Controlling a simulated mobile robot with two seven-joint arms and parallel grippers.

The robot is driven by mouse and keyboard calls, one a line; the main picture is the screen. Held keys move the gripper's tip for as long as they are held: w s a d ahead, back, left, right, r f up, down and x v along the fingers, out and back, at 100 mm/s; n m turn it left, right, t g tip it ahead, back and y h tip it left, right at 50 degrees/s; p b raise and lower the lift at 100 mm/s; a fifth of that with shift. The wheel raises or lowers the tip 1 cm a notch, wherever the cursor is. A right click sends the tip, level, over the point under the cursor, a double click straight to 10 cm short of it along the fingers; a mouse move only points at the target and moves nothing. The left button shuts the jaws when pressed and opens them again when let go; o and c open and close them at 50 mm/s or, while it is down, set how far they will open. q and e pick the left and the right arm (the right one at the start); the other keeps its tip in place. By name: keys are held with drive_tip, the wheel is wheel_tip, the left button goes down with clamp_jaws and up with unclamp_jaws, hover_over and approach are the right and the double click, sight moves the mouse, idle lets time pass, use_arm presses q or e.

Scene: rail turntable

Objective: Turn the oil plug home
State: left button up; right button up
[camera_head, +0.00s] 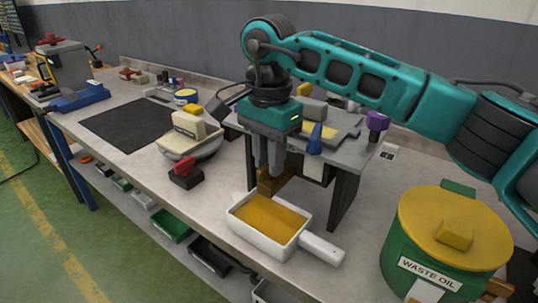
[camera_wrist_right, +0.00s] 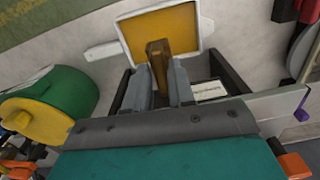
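My right gripper (camera_head: 270,168) points down in front of a grey stand (camera_head: 343,195), just behind a white handled pan of amber oil (camera_head: 305,243). A brown, brass-like block (camera_head: 282,182) sits at its fingertips; I take it for the oil plug, but its shape is partly hidden. In the right wrist view, the two grey fingers (camera_wrist_right: 159,80) lie against both sides of this block (camera_wrist_right: 158,55), with the pan (camera_wrist_right: 202,25) beyond. The gripper looks shut on the block. Whether the block sits in a hole cannot be told. My left gripper is not in view.
A green waste oil drum (camera_head: 412,235) with a yellow lid stands at right.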

clamp_jaws()
drive_tip(key=shift+m, duration=0.4)
drive_tip(key=m, duration=0.6)
drive_tip(key=m+b, duration=0.1)
drive_tip(key=m, duration=0.5)
drive_tip(key=shift+m, duration=1.8)
drive_tip(key=shift+r, duration=0.1)
